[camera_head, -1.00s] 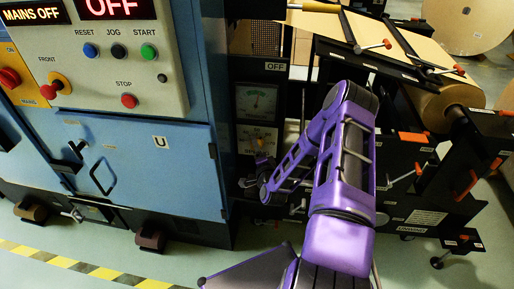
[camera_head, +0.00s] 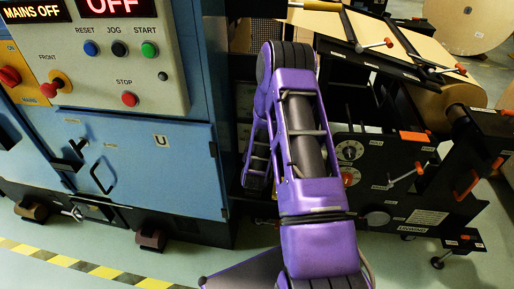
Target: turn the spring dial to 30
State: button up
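A round black dial with a pale centre and marks (camera_head: 349,150) shows on the black panel right of my purple arm. Its label and setting are too small to read, so I cannot tell whether it is the spring dial. A small red knob (camera_head: 349,178) sits just below it. My arm stands in front of the gauge panel and covers nearly all of it. My gripper is hidden behind my own arm links, so its opening and any contact do not show.
The blue cabinet (camera_head: 150,185) with its control box (camera_head: 120,70) stands close on the left. On the right are a brown paper roll (camera_head: 448,100), orange-handled levers (camera_head: 419,170) and a round grey knob (camera_head: 377,218).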

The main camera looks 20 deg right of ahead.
jog(key=n+g+h, duration=0.1)
jog(key=n, duration=0.2)
jog(key=n+g+h, duration=0.1)
jog(key=n+h, duration=0.3)
jog(key=n, duration=0.1)
jog(key=shift+w+a+f+n+g, duration=0.1)
jog(key=shift+w+a+n+g, duration=0.1)
jog(key=shift+a+n+g, duration=0.15)
jog(key=shift+d, duration=0.1)
dwell(0.5)
jog(key=o, duration=1.2)
jog(key=p+v, duration=0.2)
jog(key=v, duration=1.5)
jog(key=shift+a, duration=0.35)
